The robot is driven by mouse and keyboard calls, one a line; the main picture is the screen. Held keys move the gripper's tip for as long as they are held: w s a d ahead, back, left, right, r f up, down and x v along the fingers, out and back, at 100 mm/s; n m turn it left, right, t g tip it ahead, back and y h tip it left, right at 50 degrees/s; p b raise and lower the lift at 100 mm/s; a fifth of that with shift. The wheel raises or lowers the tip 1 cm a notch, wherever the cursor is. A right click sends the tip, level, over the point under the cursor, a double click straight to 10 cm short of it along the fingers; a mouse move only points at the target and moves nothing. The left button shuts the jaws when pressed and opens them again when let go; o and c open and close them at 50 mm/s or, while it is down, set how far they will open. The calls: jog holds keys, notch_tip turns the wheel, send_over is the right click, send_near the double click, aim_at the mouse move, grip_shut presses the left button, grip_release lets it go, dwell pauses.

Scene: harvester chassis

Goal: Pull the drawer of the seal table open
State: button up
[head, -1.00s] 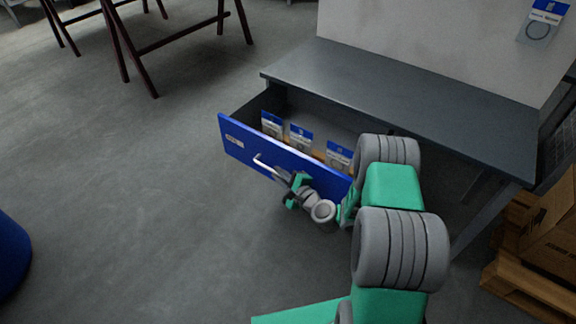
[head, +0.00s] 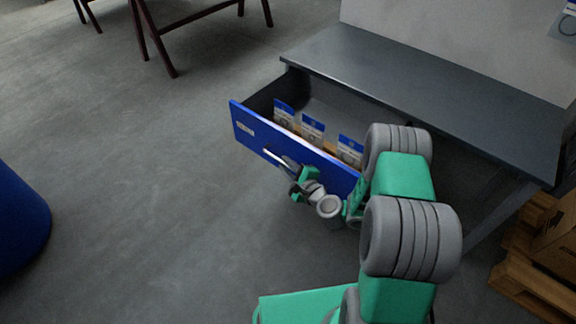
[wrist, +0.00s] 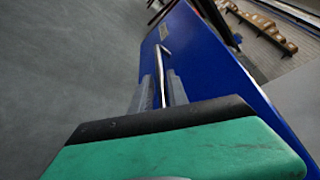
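The seal table (head: 430,85) has a dark grey top. Its blue-fronted drawer (head: 262,135) stands well out from under the top, with several blue-and-white seal packets (head: 312,130) upright inside. The drawer's silver bar handle (head: 276,157) is on the front face. My gripper (head: 292,180) is at the handle, in front of the drawer. In the wrist view the handle (wrist: 163,65) runs between the two grey fingers (wrist: 162,92), which appear closed on it. The blue front (wrist: 210,70) fills the middle of that view. My arm hides the drawer's right end.
A blue rounded object (head: 18,225) stands at the left edge. Dark red trestle legs (head: 150,35) are at the back left. A cardboard box on a wooden pallet (head: 540,275) is at the lower right. The floor left of the drawer is clear.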

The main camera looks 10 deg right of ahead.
jog(key=shift+d, duration=0.15)
jog(key=shift+s+d+r, duration=0.1)
jog(key=shift+s+d, duration=0.05)
jog(key=shift+s, duration=0.15)
jog(key=p+v, duration=0.1)
jog(key=v, duration=0.6)
jog(key=shift+s, duration=0.1)
